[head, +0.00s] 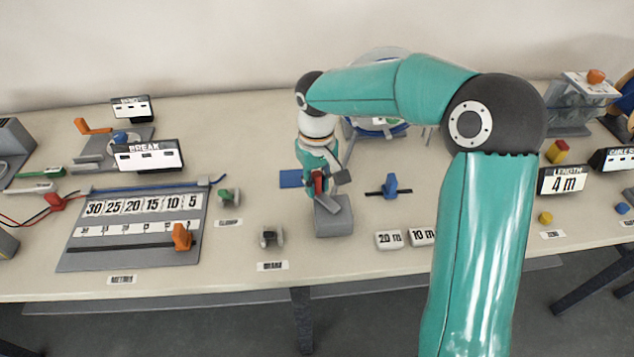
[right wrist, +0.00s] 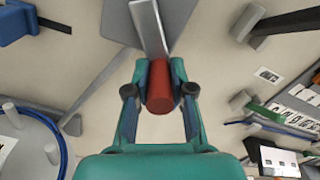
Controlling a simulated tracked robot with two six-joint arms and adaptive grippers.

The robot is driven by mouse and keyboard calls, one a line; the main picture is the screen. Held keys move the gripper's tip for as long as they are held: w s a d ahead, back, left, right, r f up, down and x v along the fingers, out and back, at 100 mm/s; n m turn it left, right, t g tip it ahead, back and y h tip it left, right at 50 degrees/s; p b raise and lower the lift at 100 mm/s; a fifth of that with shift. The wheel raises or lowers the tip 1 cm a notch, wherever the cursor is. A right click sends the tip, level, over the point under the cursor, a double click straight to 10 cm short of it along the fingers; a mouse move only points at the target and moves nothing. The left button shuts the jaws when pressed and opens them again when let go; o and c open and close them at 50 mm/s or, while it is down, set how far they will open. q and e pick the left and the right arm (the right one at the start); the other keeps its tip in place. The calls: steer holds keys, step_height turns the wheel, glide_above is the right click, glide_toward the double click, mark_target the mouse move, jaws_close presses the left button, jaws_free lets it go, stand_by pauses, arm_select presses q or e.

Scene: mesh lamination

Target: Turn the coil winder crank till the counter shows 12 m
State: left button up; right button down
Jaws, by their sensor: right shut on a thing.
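The red crank handle (head: 319,184) is at the middle of the table, on a grey crank arm above a grey block (head: 334,220). My right gripper (head: 316,176) comes down on it from above and is shut on it. In the right wrist view the red handle (right wrist: 159,87) sits between both fingers, with the grey crank arm (right wrist: 148,28) running away from it. The length counter (head: 563,181) at the right reads 4 m. A round reel with blue winding (head: 376,128) stands behind, partly hidden by my arm. My left gripper is not in view.
A numbered measuring board (head: 130,250) with an orange slider (head: 182,237) lies at the left. A blue clamp-like part (head: 390,186) stands right of the crank. My right arm covers much of the centre right.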

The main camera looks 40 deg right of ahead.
steer(key=c, duration=1)
jaws_free()
steer(key=shift+s+f, duration=0.15)
steer(key=shift+r, duration=0.5)
step_height(320, 180, up, 11)
stand_by(0.5)
